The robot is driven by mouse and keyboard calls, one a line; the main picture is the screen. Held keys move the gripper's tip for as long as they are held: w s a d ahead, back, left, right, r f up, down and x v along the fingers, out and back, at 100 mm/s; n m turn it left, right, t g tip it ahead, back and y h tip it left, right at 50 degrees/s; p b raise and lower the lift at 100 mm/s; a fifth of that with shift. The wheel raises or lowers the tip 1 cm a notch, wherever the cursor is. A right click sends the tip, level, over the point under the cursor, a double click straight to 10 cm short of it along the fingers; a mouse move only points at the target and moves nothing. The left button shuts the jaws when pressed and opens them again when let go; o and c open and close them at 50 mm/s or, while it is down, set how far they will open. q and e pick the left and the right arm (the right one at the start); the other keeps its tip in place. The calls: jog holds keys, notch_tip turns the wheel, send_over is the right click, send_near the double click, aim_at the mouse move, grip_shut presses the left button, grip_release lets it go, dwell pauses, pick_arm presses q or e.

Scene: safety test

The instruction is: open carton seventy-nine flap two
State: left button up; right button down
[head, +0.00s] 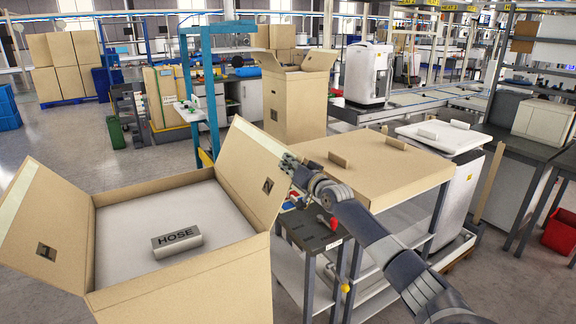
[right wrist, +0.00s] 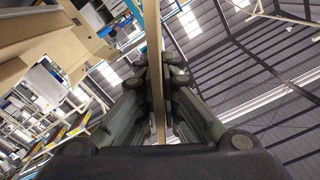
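A large brown carton (head: 182,285) stands at the front left with its top open. Its left flap (head: 45,225) leans outward to the left. Its right flap (head: 250,172) stands up and leans outward to the right. No flap number is readable. Inside lies a pale surface with a grey block labelled HOSE (head: 176,242). My right gripper (head: 291,166) is at the outer edge of the right flap. In the right wrist view its fingers (right wrist: 157,80) close from both sides on the thin flap, seen edge-on (right wrist: 152,25). My left gripper is not in view.
A table-height brown carton top (head: 390,170) with small blocks on it lies right of my gripper, above a metal rack. A dark box with small tools (head: 308,232) sits under my forearm. Another open tall carton (head: 298,100) stands behind. Clear floor lies at the left.

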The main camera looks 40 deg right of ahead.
jog(key=c, duration=2.1)
grip_release()
jog(key=shift+f, duration=0.1)
jog(key=shift+s+a, duration=0.25)
jog(key=shift+s, duration=0.25)
jog(key=v, duration=1)
jog(key=shift+s, duration=0.4)
